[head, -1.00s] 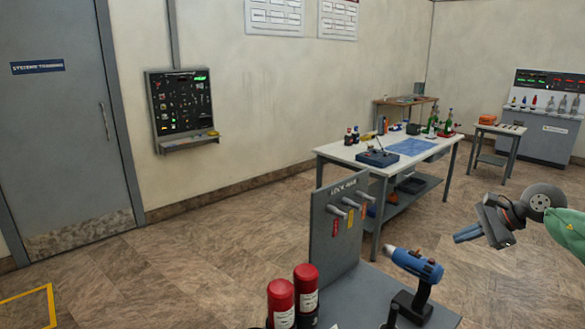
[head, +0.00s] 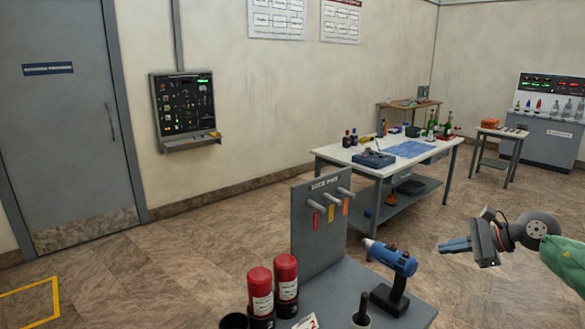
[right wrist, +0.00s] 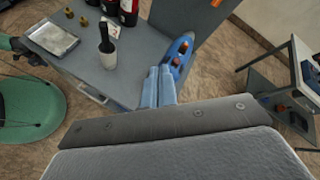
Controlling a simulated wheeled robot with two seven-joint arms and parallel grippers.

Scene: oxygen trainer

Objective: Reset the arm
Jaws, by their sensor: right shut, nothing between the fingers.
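My right gripper (head: 456,246) is at the right of the head view, shut and empty, its blue fingers pointing left. It hangs in the air to the right of the grey stand with the blue drill (head: 392,257), apart from it in the head view. In the right wrist view the shut blue fingers (right wrist: 158,88) show in the middle, with the drill (right wrist: 180,48) just beyond them. My left gripper is not in the head view.
The grey bench (head: 340,296) in front holds two red cylinders (head: 272,280) and an upright board with hanging tags (head: 322,215). A white work table (head: 335,153) stands behind. A door (head: 65,120) is at left. Floor (head: 180,250) is clear at left and centre.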

